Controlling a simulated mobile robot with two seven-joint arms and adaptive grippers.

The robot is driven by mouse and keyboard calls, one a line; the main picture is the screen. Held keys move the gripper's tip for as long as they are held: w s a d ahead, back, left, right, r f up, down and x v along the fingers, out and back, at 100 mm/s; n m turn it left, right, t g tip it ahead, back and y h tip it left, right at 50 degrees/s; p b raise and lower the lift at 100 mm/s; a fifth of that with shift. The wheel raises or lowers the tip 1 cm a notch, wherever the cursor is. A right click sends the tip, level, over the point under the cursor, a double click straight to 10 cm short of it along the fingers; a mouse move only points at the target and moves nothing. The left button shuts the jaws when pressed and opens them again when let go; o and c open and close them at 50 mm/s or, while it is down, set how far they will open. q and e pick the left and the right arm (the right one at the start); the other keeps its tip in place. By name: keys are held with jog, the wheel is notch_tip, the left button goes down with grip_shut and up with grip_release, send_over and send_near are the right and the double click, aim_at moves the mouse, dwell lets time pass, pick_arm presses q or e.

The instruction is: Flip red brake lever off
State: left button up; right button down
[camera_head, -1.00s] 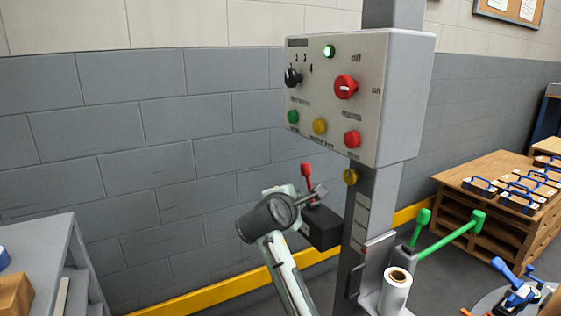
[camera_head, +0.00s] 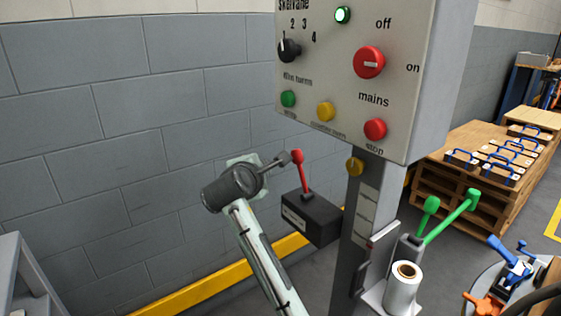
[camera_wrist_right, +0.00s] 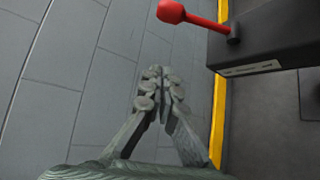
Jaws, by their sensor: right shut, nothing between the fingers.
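The red brake lever (camera_head: 301,176) stands nearly upright, leaning slightly left, on a black box (camera_head: 312,217) on the column's left side. My right gripper (camera_head: 284,158) is just left of the lever's knob in the head view. Its fingers are shut and empty; whether they touch the knob is unclear there. In the right wrist view, the shut fingertips (camera_wrist_right: 161,76) are apart from the red lever (camera_wrist_right: 195,20), which shows at the upper right with the black box (camera_wrist_right: 270,42). My left gripper is not in view.
A grey control panel (camera_head: 345,85) with buttons and knobs hangs above the lever on a column (camera_head: 358,215). Green handles (camera_head: 448,219) and a white roll (camera_head: 403,291) are on the right. A block wall (camera_head: 120,130) stands behind, with open space left of my arm.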

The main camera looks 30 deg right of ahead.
aim_at(302, 173)
jog(key=x, duration=1)
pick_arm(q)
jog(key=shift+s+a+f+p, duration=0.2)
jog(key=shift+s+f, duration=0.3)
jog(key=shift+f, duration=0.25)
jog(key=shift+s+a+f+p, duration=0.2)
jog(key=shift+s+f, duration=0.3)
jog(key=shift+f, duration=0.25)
pick_arm(e)
jog(key=shift+s+d+r, duration=0.45)
jog(key=shift+s+d, duration=0.05)
jog(key=shift+s, duration=0.25)
jog(key=shift+s+d+r, duration=0.4)
jog(key=shift+s+d, duration=0.1)
jog(key=shift+s, duration=0.25)
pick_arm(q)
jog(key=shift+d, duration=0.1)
pick_arm(e)
jog(key=shift+f, duration=0.1)
